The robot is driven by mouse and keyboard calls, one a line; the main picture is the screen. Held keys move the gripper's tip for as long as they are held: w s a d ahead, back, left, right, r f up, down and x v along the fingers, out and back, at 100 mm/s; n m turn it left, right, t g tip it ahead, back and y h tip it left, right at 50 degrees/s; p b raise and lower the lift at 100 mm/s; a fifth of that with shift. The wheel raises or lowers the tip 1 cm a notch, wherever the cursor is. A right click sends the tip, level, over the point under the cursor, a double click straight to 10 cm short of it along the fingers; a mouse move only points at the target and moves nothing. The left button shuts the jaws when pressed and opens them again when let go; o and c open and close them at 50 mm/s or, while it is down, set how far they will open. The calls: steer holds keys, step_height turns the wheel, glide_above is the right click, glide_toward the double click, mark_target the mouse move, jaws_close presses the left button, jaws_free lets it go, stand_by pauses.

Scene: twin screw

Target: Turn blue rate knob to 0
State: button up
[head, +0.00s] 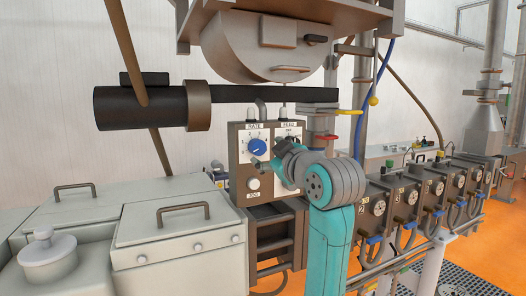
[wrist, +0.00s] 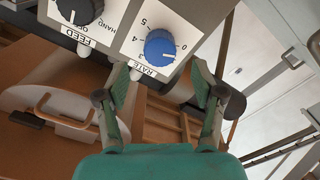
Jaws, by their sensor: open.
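The blue rate knob (head: 257,147) is on a white plate marked RATE on the upper left of the control box (head: 240,182). The wrist view shows the blue knob (wrist: 160,48) from close by, upside down, with dial numbers around it. I cannot read its setting surely. My gripper (wrist: 161,87) is open and empty. Its green-padded fingers are spread on either side below the knob in that view, apart from it. In the head view the gripper is partly hidden by my wrist, right of the knob.
A black FEED knob (wrist: 78,8) sits beside the rate plate. A pale round button (head: 253,184) is below the rate knob. A black cylinder (head: 150,107) and bar run above the box. Grey cabinets (head: 180,235) stand left, and several gauge boxes (head: 405,198) stand right.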

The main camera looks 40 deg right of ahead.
steer(key=v, duration=0.7)
stand_by(0.4)
steer(key=w+a+f+m+y, duration=0.1)
steer(key=w+a+f, duration=0.1)
steer(key=f, duration=0.8)
steer(key=w+a+f+m, duration=0.1)
steer(key=a+f, duration=0.2)
steer(key=f, duration=0.8)
steer(key=s+a+f+m+g+y, duration=0.1)
steer(key=s+a+f, duration=0.25)
steer(key=f, duration=0.55)
steer(key=s+a+f+m, duration=0.1)
steer(key=s+a+f, duration=0.25)
steer(key=f, duration=0.45)
steer(key=s+a+f+g+y, duration=0.1)
steer(key=s+a+f, duration=0.2)
steer(key=s+f, duration=0.35)
steer(key=s+a+f, duration=0.4)
steer(key=s+f, duration=0.1)
steer(key=s, duration=0.2)
steer(key=s+a+y, duration=0.1)
steer(key=s+a, duration=0.1)
steer(key=s, duration=0.8)
steer(key=s+a+y, duration=0.1)
steer(key=s+a, duration=0.1)
steer(key=s, duration=0.8)
steer(key=shift+f+g, duration=0.3)
steer(key=shift+f, duration=0.05)
